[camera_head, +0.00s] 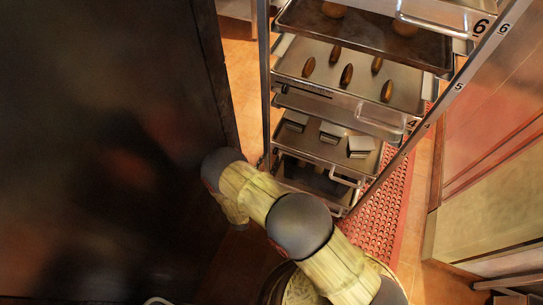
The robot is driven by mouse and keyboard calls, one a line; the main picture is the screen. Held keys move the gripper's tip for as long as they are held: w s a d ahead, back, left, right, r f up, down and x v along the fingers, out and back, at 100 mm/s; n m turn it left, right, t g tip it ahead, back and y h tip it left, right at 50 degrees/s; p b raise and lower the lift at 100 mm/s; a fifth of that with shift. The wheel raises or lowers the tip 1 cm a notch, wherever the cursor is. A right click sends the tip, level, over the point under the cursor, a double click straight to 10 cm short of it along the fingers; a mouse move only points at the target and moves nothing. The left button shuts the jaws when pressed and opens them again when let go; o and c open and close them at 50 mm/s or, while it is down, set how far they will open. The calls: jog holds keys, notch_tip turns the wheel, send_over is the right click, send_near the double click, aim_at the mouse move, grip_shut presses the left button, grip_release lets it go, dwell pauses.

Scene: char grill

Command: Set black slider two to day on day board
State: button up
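I see no day board and no black slider in the head view. My arm crosses the lower middle of the picture, with pale yellow links and grey joints. It bends at a grey joint beside the edge of a large dark panel. My gripper is not visible, so I cannot tell whether it is open or shut.
A metal rack (265,82) holds several trays with brown oblong items and pale blocks. Number labels run along its right post. A large dark panel (95,130) fills the left side. A red perforated mat (376,222) lies on the orange tiled floor (242,85).

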jog(key=v, duration=0.8)
jog(key=shift+s+a, duration=0.2)
jog(key=shift+s, duration=0.15)
